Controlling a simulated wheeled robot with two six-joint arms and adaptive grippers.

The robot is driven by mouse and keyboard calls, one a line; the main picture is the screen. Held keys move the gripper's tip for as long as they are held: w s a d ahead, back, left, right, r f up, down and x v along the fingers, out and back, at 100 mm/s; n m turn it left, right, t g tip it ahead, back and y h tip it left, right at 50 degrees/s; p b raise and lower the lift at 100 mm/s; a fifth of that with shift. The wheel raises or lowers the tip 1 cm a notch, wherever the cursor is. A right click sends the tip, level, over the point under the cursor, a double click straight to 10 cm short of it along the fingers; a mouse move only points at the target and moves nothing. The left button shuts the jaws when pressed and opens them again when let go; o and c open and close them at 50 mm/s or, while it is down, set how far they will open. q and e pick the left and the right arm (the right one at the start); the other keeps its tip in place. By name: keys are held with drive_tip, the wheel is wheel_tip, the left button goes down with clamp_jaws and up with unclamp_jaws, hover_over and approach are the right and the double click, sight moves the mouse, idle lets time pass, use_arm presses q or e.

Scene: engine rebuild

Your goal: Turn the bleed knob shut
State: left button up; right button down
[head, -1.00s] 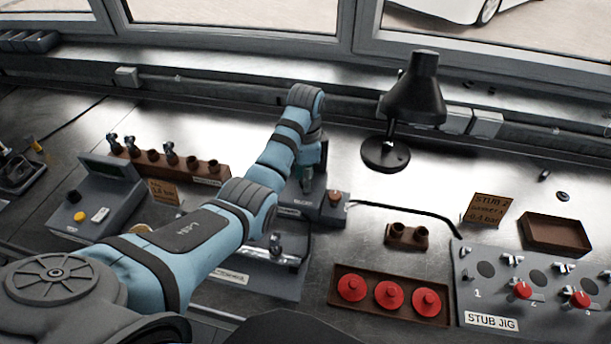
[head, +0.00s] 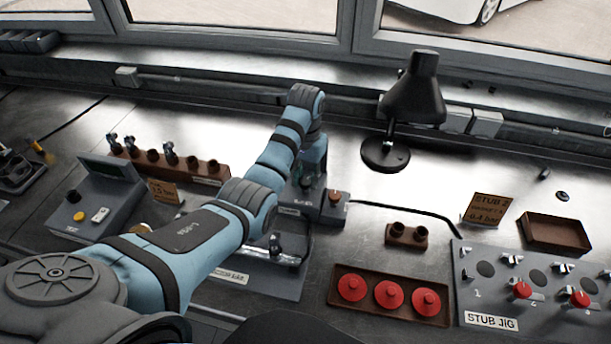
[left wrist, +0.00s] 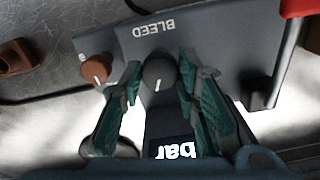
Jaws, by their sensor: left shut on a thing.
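The bleed knob (left wrist: 160,74) is a dark round knob with a white pointer mark, below the upside-down BLEED label in the left wrist view. My left gripper (left wrist: 160,88) has its green fingers on either side of the knob and is shut on it. In the head view my left gripper (head: 307,184) is down at the grey control box (head: 318,214), and the knob is hard to make out there. My right gripper is not in view.
An orange-brown knob (left wrist: 98,70) sits beside the bleed knob; it also shows in the head view (head: 334,195). A display reading "bar" (left wrist: 172,148) is partly covered. A black lamp (head: 386,154) stands behind right, and a tray of red caps (head: 337,299) in front.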

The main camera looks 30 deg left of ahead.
use_arm(q)
drive_tip(key=n, duration=0.4)
drive_tip(key=shift+w+r+n, duration=0.15)
drive_tip(key=shift+r+n, duration=0.05)
drive_tip(key=shift+n, duration=0.1)
idle(0.5)
drive_tip(key=o, duration=0.9)
drive_tip(key=shift+o, duration=1.4)
drive_tip(key=shift+f, duration=0.1)
